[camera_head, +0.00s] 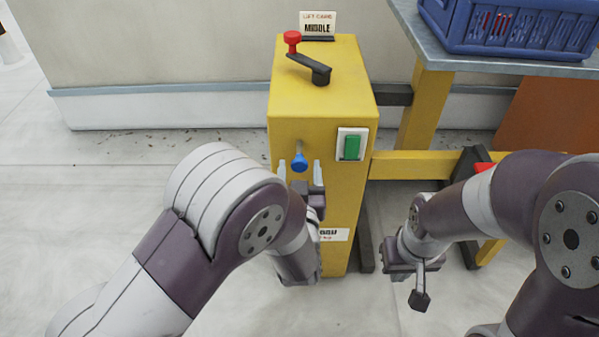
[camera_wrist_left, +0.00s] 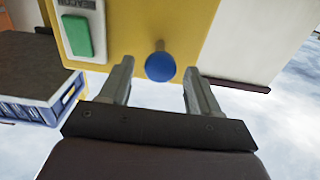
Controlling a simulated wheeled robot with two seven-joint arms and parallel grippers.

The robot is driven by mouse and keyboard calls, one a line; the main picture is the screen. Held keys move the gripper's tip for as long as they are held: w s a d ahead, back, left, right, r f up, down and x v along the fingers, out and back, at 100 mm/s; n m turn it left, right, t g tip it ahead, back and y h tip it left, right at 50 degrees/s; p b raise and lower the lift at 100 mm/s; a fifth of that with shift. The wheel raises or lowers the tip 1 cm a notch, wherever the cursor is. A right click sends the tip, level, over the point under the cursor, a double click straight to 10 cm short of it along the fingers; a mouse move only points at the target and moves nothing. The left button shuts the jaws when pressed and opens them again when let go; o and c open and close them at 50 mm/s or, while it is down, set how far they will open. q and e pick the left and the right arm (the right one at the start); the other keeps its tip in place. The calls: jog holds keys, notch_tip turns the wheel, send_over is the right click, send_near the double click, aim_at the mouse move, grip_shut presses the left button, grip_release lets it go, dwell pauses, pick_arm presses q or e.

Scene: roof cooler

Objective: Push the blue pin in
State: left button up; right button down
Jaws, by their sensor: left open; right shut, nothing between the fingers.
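The blue pin (camera_head: 299,164) is a round blue knob on a thin metal shaft that sticks out of the front of the yellow box (camera_head: 283,128). In the left wrist view the blue knob (camera_wrist_left: 160,67) appears between the two fingertips. My left gripper (camera_head: 300,172) is open in front of the box, with one finger on each side of the knob. It is also in the left wrist view (camera_wrist_left: 158,78), where no contact with the knob is clear. My right gripper (camera_head: 420,292) is shut and empty, low and to the right of the box.
A green switch (camera_head: 352,147) on a white plate is right of the pin. A crank with a red knob (camera_head: 292,38) and a "MIDDLE" sign (camera_head: 317,24) are on top. A table (camera_head: 430,45) with a blue crate (camera_head: 510,28) stands right. Floor left is clear.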

aim_at(300, 166)
pick_arm(q)
grip_shut()
jog(key=shift+w, duration=1.85)
jog(key=shift+r, duration=0.15)
jog(key=shift+c, duration=0.2)
grip_release()
jog(key=shift+o, duration=0.2)
jog(key=shift+w, duration=0.15)
